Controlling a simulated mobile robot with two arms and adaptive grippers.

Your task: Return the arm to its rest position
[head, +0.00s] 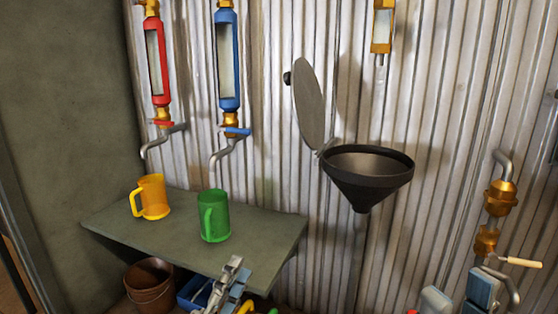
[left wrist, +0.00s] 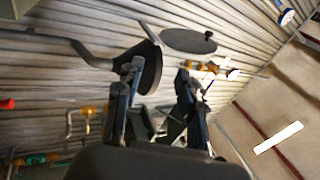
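My left gripper (head: 238,271) is at the bottom of the head view, in front of the shelf's front edge. In the left wrist view (left wrist: 158,72) its two fingers stand apart with nothing between them. My right gripper (head: 459,289) is at the bottom right, its two blue-grey fingers apart and no object seen between them. Its lower part is cut off by the picture edge.
A green shelf (head: 270,235) holds a yellow mug (head: 154,197) and a green mug (head: 215,217). A black funnel (head: 368,190) with an open lid is on the corrugated wall. Brass pipe fittings (head: 500,198) are at right. A brown bucket (head: 149,290) stands below.

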